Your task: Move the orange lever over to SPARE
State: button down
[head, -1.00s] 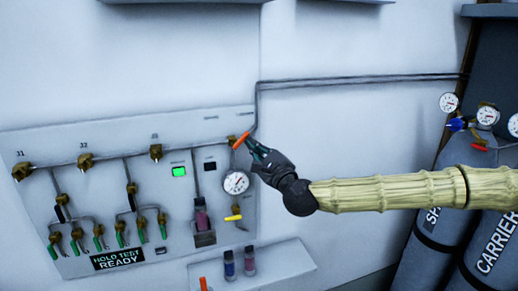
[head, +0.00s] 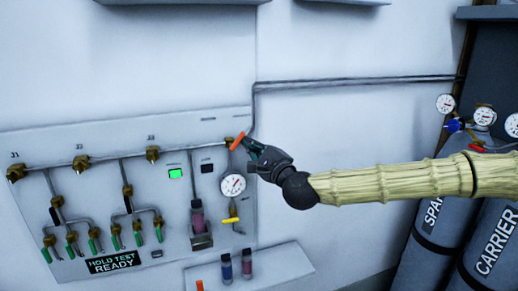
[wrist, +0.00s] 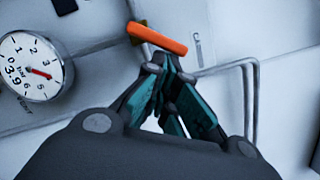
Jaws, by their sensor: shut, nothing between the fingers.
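The orange lever (head: 237,141) sits on a brass valve at the upper right of the wall panel, tilted with its upper end to the right in the head view. It also shows in the wrist view (wrist: 158,38), lying slantwise just beyond my fingertips. My gripper (head: 246,140) is shut and empty, with its tips at the lever's right side in the head view. In the wrist view the closed tips (wrist: 166,62) are right below the lever; whether they touch it I cannot tell. The small labels beside the valve are too blurred to read.
A round gauge (head: 233,184) hangs just below the lever, with a yellow lever (head: 230,220) under it. Pipes (head: 340,82) run right along the wall. A shelf (head: 290,258) with two vials juts out below. Gas cylinders (head: 490,235) stand at right.

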aim_at(242, 133)
jog(key=r+n, duration=0.1)
jog(key=n, duration=0.1)
jog(key=a+r+n+g, duration=0.1)
jog(key=n, duration=0.2)
jog(key=r+n+b, duration=0.1)
jog(key=n, duration=0.1)
jog(key=shift+s+a+r+g, duration=0.1)
jog(key=shift+s+a+g, duration=0.1)
jog(key=shift+s+g, duration=0.15)
jog(key=n, duration=0.1)
jog(key=a+r+n, duration=0.1)
jog(key=n, duration=0.1)
jog(key=shift+s+a+n+g+h, duration=0.2)
jog(key=shift+n+g+h, duration=0.1)
jog(key=shift+h, duration=0.1)
jog(key=a+n, duration=0.1)
jog(key=a+n+h, duration=0.1)
jog(key=n, duration=0.1)
jog(key=shift+s+r+b, duration=0.2)
jog(key=shift+s+b, duration=0.15)
jog(key=shift+s, duration=0.1)
jog(key=shift+r, duration=0.1)
